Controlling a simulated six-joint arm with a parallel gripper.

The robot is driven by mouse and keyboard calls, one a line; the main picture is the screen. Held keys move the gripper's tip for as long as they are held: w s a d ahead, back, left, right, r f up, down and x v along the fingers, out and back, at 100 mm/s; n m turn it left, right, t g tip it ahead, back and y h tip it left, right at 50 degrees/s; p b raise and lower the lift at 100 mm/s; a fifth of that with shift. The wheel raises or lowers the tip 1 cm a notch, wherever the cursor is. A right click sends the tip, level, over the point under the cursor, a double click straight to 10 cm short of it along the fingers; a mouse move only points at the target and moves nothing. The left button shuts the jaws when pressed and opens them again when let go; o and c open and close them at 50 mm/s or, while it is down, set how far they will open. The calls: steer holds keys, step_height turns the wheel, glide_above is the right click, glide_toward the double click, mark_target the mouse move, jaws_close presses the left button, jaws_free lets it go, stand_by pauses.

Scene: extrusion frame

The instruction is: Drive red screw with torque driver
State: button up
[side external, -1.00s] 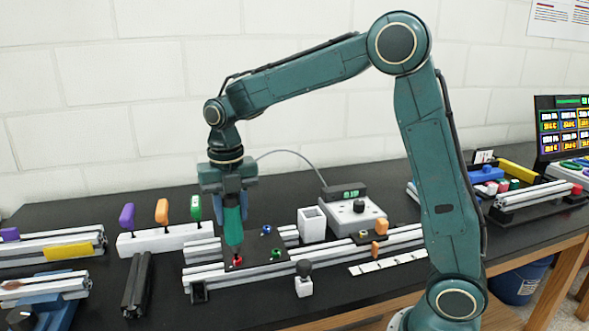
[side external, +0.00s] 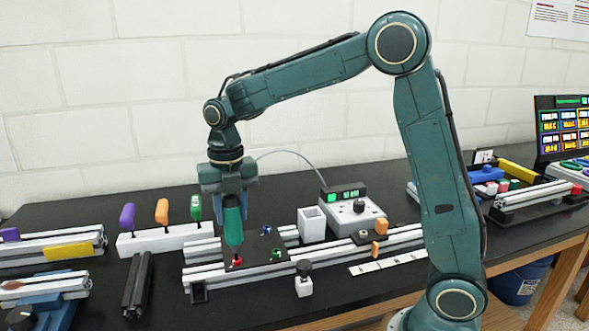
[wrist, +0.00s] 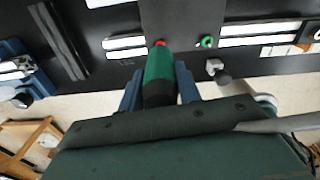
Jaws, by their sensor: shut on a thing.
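My gripper (side external: 231,199) points down and is shut on the green torque driver (side external: 234,226). The driver stands upright, its lower end at the red screw (side external: 237,261) on the dark plate of the extrusion frame (side external: 215,273). In the wrist view the driver (wrist: 159,75) sits between the blue fingers, with the red screw (wrist: 160,43) just showing past its end. The exact contact of tip and screw head is too small to tell. A cable runs from the gripper area to the grey torque controller (side external: 352,217), whose display (side external: 344,193) is lit green.
A blue screw (side external: 267,229) and a green screw (side external: 277,253) stand on the plate nearby. A white rack (side external: 165,240) holds purple, orange and green handles at left. A white bin (side external: 311,224) and a small black-knobbed block (side external: 304,280) are close by.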

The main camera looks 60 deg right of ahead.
mark_target(230, 196)
steer(key=shift+s, duration=0.1)
steer(key=shift+r, duration=1.6)
steer(key=shift+r, duration=1.4)
